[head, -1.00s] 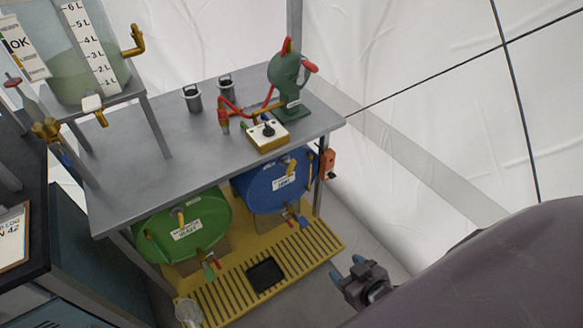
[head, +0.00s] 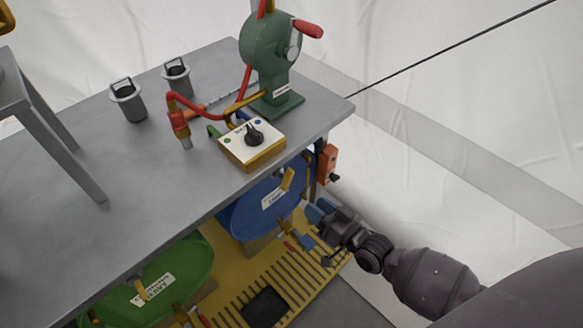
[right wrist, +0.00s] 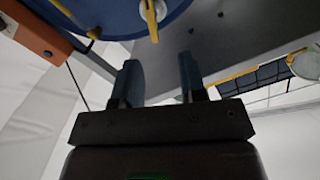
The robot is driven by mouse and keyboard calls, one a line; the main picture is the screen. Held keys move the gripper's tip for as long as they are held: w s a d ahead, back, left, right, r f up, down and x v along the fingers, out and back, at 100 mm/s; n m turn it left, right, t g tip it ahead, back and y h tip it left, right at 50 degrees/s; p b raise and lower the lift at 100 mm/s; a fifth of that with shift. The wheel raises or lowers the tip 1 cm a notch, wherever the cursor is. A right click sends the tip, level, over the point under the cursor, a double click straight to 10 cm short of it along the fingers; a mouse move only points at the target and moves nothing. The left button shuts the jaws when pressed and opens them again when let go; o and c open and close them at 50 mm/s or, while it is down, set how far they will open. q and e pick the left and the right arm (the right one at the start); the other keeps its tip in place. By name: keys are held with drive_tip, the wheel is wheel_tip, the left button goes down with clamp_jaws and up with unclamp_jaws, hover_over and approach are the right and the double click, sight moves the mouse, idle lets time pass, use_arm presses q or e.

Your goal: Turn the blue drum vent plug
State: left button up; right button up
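The blue drum (head: 243,217) lies under the grey table with its labelled round face outward. Its yellow vent plug (head: 287,179) sits high on that face, just below the table edge. In the right wrist view the yellow plug (right wrist: 152,20) shows at the top centre on the blue drum face (right wrist: 108,18). My right gripper (head: 319,212) is right of the drum face and lower than the plug. In the right wrist view the gripper (right wrist: 160,72) is open and empty, with the plug beyond the fingertips and apart from them. My left gripper is not in view.
An orange box (head: 327,163) hangs at the table's right leg, close to my right gripper. The grey tabletop (head: 140,165) overhangs the drums and carries a green hand pump (head: 268,60) and a switch box (head: 251,144). A green drum (head: 185,265) lies left, above yellow grating (head: 300,283).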

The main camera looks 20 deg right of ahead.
sight(290, 181)
drive_tip(key=x, duration=0.3)
drive_tip(key=b+x, duration=0.1)
drive_tip(key=x, duration=0.3)
drive_tip(key=d+b+x, duration=0.1)
drive_tip(key=x, duration=0.2)
drive_tip(key=shift+w+f, duration=0.15)
drive_tip(key=shift+w, duration=0.25)
drive_tip(key=shift+x, duration=0.9)
drive_tip(key=shift+d, duration=0.1)
clamp_jaws()
